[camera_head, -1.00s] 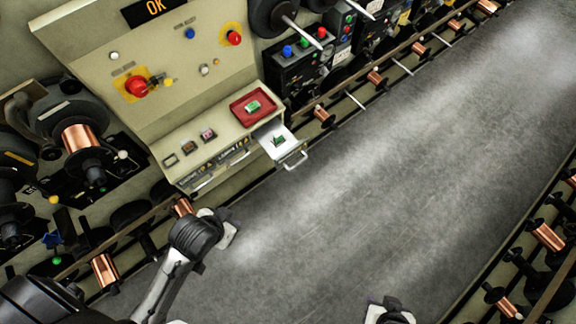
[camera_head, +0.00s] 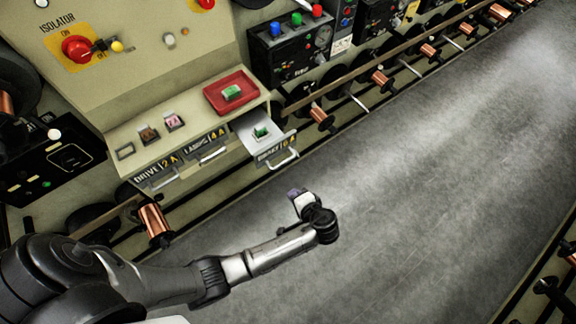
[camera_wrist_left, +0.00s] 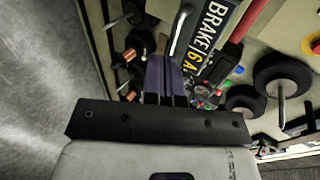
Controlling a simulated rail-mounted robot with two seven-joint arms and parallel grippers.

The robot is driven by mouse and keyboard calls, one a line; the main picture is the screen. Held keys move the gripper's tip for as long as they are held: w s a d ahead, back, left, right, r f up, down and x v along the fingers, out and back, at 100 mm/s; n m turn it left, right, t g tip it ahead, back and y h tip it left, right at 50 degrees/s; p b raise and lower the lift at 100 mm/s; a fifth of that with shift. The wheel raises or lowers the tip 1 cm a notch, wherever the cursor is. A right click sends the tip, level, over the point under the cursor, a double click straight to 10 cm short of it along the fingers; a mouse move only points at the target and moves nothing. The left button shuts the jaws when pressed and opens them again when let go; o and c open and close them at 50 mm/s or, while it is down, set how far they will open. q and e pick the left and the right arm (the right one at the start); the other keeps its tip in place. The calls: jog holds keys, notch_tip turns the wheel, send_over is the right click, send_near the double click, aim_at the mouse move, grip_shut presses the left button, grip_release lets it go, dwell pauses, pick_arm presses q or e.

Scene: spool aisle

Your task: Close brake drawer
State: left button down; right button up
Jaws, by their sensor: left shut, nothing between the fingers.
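The brake drawer (camera_head: 262,134) is pulled out at the right end of the cabinet's drawer row, with a green item (camera_head: 261,132) inside and a pale bar handle on its front. Its label "BRAKE/6A" shows large in the left wrist view (camera_wrist_left: 210,40), with the handle (camera_wrist_left: 181,30) beside it. My left gripper (camera_head: 294,192) is in front of and below the drawer front, apart from it in the head view. Its purple fingers (camera_wrist_left: 164,75) are together and empty in the left wrist view, pointing toward the handle area. My right gripper does not show.
The drive drawer (camera_head: 157,174) and lamps drawer (camera_head: 208,149) are shut to the left. A red tray (camera_head: 229,92) with a green item sits on the cabinet top. A rail with copper spools (camera_head: 155,224) runs along the aisle. The grey floor (camera_head: 420,180) is open.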

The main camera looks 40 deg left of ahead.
pick_arm(q)
jog(key=y, duration=0.3)
send_near(263, 161)
jog(key=shift+n, duration=0.3)
jog(key=x, duration=0.5)
jog(key=shift+a+f, duration=0.15)
jog(key=shift+f, duration=0.05)
jog(key=shift+w+a, duration=0.2)
jog(key=shift+a, duration=0.65)
jog(key=shift+a, duration=0.1)
jog(key=shift+a, duration=0.25)
jog(key=w+a+b, duration=0.1)
jog(key=a, duration=0.4)
jog(key=w+a+b, duration=0.1)
jog(key=w+a, duration=0.1)
jog(key=a, duration=0.3)
jog(key=w+a, duration=0.1)
jog(key=a, duration=0.4)
jog(key=shift+w+a+b, duration=0.2)
jog(key=shift+b, duration=0.2)
jog(key=shift+w+a, duration=0.15)
jog(key=shift+a, duration=0.45)
jog(key=shift+f, duration=0.15)
